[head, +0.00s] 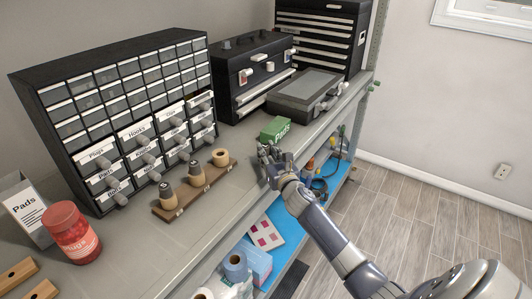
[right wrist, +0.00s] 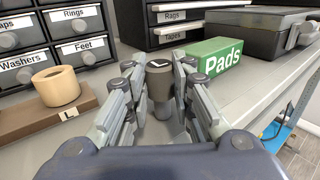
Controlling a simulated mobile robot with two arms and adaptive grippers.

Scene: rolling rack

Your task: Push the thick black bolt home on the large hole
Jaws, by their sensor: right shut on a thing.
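My right gripper (right wrist: 160,92) is shut on the thick black bolt (right wrist: 160,85), a dark grey cylinder with a pale L-marked top. It holds the bolt roughly upright above the bench; the lower end is partly hidden. In the head view the gripper (head: 270,158) is to the right of the brown wooden board (head: 182,207), clear of it. The large hole is in the tan collar (right wrist: 56,86) at the board's L-marked end, and this collar (head: 221,157) stands empty. Two other collars on the board carry dark bolts (head: 167,190) (head: 195,168). My left gripper is not in view.
A green Pads box (head: 275,130) stands just behind my right gripper. A drawer cabinet (head: 120,105) is behind the board, with toolboxes (head: 255,75) farther back. A red jar (head: 70,235) is at the left. The bench surface between board and gripper is clear.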

